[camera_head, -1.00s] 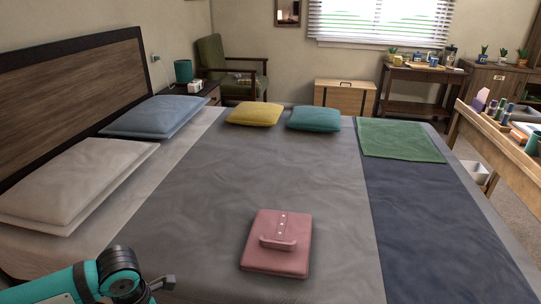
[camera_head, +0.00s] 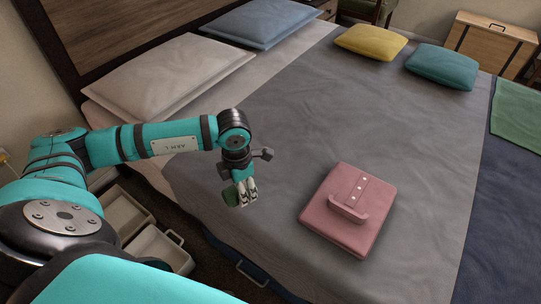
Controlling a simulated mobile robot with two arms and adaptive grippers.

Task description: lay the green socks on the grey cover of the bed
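The grey cover (camera_head: 300,130) lies over the middle of the bed. My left gripper (camera_head: 245,195) hangs from my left arm over the near edge of the bed, to the left of a pink folded item. A small dark green bundle, which looks like the green socks (camera_head: 231,196), is at its fingers, partly hidden by them. The gripper looks shut on it. The bundle seems to be above the cover, not resting on it. My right gripper is not in view.
The pink folded item (camera_head: 345,212) lies on the cover. Yellow (camera_head: 371,42) and teal (camera_head: 442,66) cushions sit farther back. A green cloth (camera_head: 516,115) lies on the dark blue strip at right. Open boxes (camera_head: 160,248) stand on the floor below the bed.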

